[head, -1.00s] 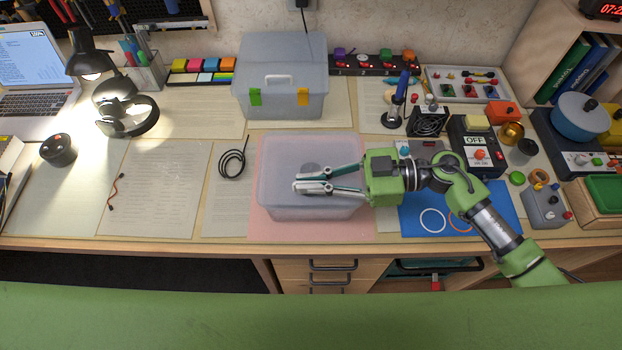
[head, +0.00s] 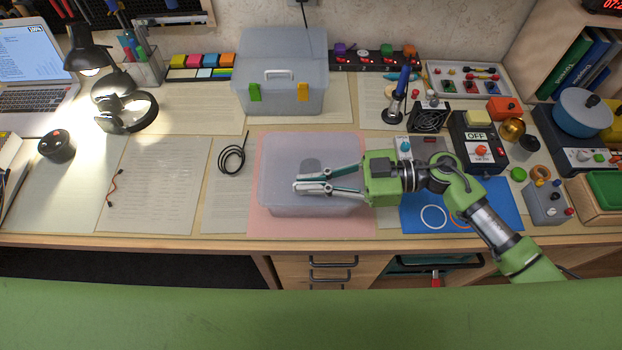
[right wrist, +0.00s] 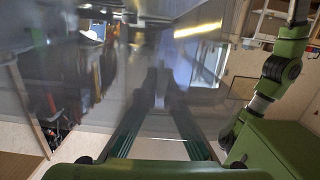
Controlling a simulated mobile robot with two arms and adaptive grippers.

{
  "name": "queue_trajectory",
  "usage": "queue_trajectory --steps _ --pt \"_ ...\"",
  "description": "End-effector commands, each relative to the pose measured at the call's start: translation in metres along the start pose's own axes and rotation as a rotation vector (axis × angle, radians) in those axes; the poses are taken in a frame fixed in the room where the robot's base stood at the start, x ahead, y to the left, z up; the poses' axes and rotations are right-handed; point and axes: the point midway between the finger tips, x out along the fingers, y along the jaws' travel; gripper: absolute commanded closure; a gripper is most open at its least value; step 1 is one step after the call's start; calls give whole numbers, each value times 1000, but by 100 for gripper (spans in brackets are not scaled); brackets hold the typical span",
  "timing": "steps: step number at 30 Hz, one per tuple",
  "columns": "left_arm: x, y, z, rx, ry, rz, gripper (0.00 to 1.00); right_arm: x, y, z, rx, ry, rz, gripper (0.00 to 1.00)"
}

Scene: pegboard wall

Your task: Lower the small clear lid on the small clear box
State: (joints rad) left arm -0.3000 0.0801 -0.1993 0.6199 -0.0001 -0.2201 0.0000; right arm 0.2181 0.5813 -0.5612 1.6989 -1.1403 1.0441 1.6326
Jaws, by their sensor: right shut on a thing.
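The small clear lid (head: 285,160) is a frosted, see-through rectangle over the pink mat, seen from above. My right gripper (head: 298,183) comes in from the right across its top, with its fingertips shut on the lid near its middle. The gripped part is hidden between the fingers. The small clear box (head: 305,211) is below the lid, and its side shows at the front. I cannot tell from above whether a gap is left between them. A dark round patch shows behind the fingers. The right wrist view shows the fingers (right wrist: 160,95) against a clear, reflecting surface. My left gripper is out of view.
A larger clear box (head: 280,55) with a white handle and green and yellow latches stands behind. A black coiled cable (head: 232,157) lies left of the pink mat (head: 257,222). A blue mat (head: 495,218) and several devices fill the right side.

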Motion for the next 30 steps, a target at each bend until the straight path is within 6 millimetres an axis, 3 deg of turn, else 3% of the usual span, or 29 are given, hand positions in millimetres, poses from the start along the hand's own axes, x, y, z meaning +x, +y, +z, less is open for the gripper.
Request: queue_trajectory --steps 7,9,10,21,26,30 --pt "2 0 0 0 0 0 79 1 0 6 -1 0 0 100" --pt "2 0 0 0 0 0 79 1 0 6 -1 1 0 79" --pt "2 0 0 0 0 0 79 1 0 6 -1 1 0 75" --pt "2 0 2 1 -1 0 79 -2 0 6 0 -1 0 75" --pt "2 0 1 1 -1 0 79 -21 0 7 1 -4 2 75" --pt "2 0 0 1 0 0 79 -51 0 7 1 -5 2 75"
